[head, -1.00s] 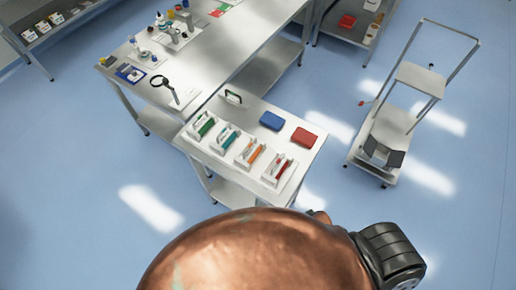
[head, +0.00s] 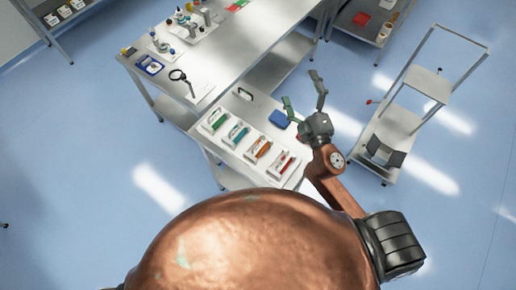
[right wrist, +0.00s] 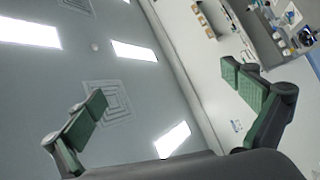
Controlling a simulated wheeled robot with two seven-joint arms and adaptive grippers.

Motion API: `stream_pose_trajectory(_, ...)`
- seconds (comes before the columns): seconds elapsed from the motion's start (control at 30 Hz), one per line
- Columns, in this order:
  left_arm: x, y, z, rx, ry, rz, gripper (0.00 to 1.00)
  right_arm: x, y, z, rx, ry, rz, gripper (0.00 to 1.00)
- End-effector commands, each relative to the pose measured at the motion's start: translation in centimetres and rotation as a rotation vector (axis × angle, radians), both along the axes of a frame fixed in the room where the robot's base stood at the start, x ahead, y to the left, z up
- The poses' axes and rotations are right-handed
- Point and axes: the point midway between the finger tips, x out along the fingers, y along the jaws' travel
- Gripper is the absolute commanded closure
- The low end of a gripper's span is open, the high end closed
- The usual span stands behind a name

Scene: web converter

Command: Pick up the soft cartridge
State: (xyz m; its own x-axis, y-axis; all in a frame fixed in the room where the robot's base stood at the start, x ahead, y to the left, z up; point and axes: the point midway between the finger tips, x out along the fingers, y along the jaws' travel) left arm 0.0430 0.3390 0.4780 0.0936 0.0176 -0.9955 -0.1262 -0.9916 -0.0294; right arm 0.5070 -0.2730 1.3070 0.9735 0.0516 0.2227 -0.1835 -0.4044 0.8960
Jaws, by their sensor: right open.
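Several cartridges lie in white holders in a row on the small table (head: 228,108): green (head: 215,121), teal (head: 238,134), orange (head: 263,149) and red (head: 285,163). I cannot tell which one is the soft cartridge. My right gripper (head: 302,88) is raised over the table's right side, fingers spread and empty, pointing away from the row. In the right wrist view the open fingers (right wrist: 163,82) have nothing between them. My left gripper is not in view.
A blue block (head: 278,119) lies beside my right gripper. The long bench (head: 235,45) behind holds a magnifier (head: 181,79) and bottles. A cart (head: 395,125) stands to the right. Open floor lies left of the tables.

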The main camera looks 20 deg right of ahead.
Motion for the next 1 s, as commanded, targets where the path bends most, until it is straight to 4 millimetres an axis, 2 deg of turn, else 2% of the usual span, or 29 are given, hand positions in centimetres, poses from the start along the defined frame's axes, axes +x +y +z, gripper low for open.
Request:
stream_pose_trajectory(0.03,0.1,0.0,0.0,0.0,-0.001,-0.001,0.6,-0.1,4.3,2.2,-0.145,-0.093,0.109,0.0)
stream_pose_trajectory(0.07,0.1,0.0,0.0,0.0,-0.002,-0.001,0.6,-0.5,7.0,3.0,-0.237,-0.144,0.177,0.0)
stream_pose_trajectory(0.1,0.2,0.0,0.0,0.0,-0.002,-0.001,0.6,-1.3,10.6,3.5,-0.365,-0.205,0.268,0.0)
stream_pose_trajectory(0.17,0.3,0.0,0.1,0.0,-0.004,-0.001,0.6,-2.8,15.7,2.7,-0.563,-0.282,0.405,0.0)
stream_pose_trajectory(0.2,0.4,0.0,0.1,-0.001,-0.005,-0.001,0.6,-3.9,18.6,1.3,-0.698,-0.319,0.494,0.0)
stream_pose_trajectory(0.23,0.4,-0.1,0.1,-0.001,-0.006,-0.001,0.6,-4.7,20.5,-0.2,-0.803,-0.34,0.562,0.0)
stream_pose_trajectory(0.27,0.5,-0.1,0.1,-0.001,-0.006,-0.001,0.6,-5.4,22.0,-2.1,-0.909,-0.353,0.626,0.0)
stream_pose_trajectory(0.3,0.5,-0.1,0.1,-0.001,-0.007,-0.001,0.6,-6.2,23.4,-4.9,-1.054,-0.363,0.71,0.0)
stream_pose_trajectory(0.33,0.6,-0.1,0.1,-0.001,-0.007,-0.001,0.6,-6.7,24.0,-7.3,-1.162,-0.36,0.769,0.0)
stream_pose_trajectory(0.37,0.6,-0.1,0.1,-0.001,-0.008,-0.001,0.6,-7.0,24.2,-9.8,-1.271,-0.351,0.824,0.0)
stream_pose_trajectory(0.4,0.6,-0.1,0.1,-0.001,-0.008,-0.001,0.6,-7.2,23.9,-13.0,-1.409,-0.329,0.892,0.0)
stream_pose_trajectory(0.47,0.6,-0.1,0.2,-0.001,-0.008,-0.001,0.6,-7.1,22.2,-17.5,-1.602,-0.276,0.974,0.0)
stream_pose_trajectory(0.5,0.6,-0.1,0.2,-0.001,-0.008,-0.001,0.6,-6.8,20.6,-20.0,-1.717,-0.232,1.018,0.0)
stream_pose_trajectory(0.6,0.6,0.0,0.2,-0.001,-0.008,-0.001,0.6,-5.7,16.0,-24.5,-1.949,-0.11,1.089,0.0)
stream_pose_trajectory(0.7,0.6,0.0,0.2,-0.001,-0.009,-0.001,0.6,-4.7,12.3,-26.8,-2.094,-0.006,1.122,0.0)
stream_pose_trajectory(0.8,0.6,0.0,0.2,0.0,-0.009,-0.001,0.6,-4.2,10.3,-27.9,-2.163,0.053,1.135,0.0)
stream_pose_trajectory(1.0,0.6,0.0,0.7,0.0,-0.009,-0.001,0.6,-3.3,10.3,-29.6,-2.18,0.071,1.139,0.0)
